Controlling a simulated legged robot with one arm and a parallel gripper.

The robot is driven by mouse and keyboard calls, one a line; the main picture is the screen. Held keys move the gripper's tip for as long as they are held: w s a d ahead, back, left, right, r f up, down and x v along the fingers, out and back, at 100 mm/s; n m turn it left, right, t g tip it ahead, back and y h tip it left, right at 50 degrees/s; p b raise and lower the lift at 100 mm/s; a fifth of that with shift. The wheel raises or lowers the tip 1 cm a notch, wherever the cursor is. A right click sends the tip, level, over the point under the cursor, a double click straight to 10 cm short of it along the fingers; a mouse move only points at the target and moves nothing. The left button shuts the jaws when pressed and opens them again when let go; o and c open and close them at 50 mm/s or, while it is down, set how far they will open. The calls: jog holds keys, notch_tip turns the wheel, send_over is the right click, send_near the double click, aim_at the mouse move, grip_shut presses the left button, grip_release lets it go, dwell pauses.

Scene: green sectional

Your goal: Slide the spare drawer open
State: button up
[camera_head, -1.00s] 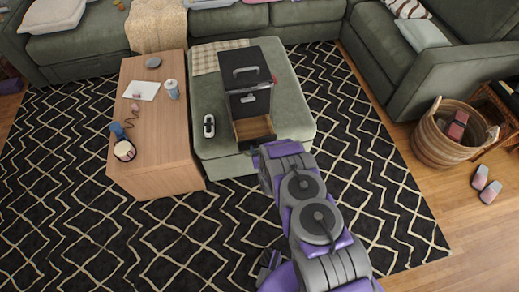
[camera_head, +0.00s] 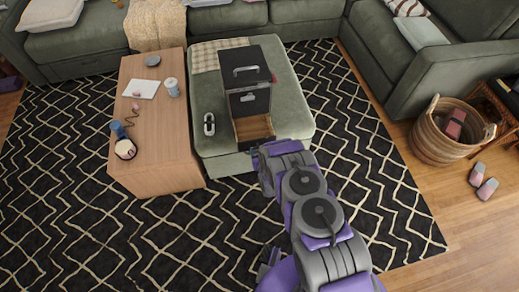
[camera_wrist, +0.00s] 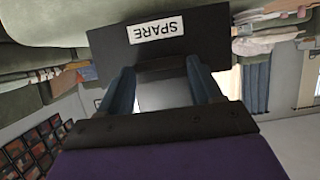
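The dark drawer cabinet (camera_head: 245,68) stands on the green ottoman. Its lower drawer (camera_head: 252,128) is pulled out towards me, with its wooden inside showing. In the wrist view the dark drawer front (camera_wrist: 215,40) carries a white SPARE label (camera_wrist: 155,30) and looks upside down. My gripper (camera_wrist: 160,72) is at this front, its two fingers apart on either side of a dark handle-like bar (camera_wrist: 160,66). I cannot tell whether they press on it. In the head view my gripper (camera_head: 258,150) is just in front of the drawer and its fingers are hidden.
A small car-like object (camera_head: 209,124) lies left of the cabinet. A wicker basket (camera_head: 435,145) and slippers (camera_head: 483,182) are at right. The patterned rug is clear in front.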

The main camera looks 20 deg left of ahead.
jog(key=o, duration=0.5)
jog(key=shift+s+a+f, duration=0.1)
jog(key=shift+a+f, duration=0.1)
jog(key=shift+c, duration=0.2)
jog(key=shift+d+r, duration=0.1)
jog(key=p+v, duration=0.4)
jog(key=v, duration=1.3)
